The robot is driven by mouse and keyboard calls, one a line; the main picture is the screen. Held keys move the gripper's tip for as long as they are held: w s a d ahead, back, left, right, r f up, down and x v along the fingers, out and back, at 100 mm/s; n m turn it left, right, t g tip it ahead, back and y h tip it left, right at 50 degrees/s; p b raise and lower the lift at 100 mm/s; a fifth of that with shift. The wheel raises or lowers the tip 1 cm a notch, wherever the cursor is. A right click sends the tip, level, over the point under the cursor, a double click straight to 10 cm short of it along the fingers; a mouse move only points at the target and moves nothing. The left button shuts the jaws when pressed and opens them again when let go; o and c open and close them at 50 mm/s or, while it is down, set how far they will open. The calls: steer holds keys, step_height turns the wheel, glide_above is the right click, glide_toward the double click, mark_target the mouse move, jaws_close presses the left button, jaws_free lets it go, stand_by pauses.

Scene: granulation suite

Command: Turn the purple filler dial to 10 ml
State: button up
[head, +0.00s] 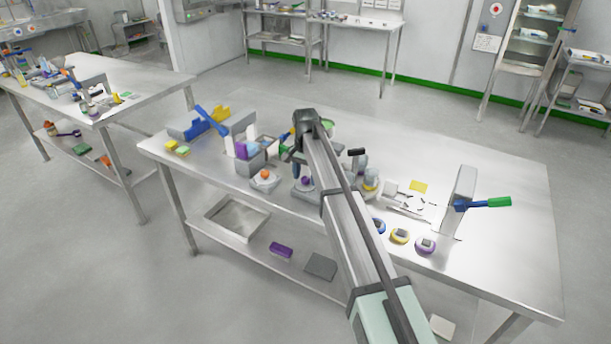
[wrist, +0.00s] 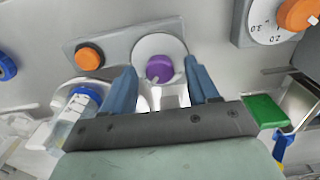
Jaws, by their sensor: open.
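The purple filler dial (wrist: 160,68) is a small round knob on a white round plate (wrist: 158,44) in the wrist view. No scale numbers on that plate can be read, so its setting cannot be told. My gripper (wrist: 160,70) is open, with one blue finger on each side of the knob. Small gaps show between the fingers and the knob; contact is not visible. In the head view the purple dial (head: 306,182) shows small beneath my gripper (head: 300,170), partly hidden by my arm.
An orange button (wrist: 90,58) sits left of the dial, and an orange knob (wrist: 298,14) with a numbered scale at upper right. A blue-capped bottle (wrist: 82,98) and a green block (wrist: 264,110) are close by. A press with a green handle (head: 498,202) stands right on the steel table (head: 500,265).

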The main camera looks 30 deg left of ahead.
steer(key=shift+f, duration=0.2)
steer(key=c, duration=1)
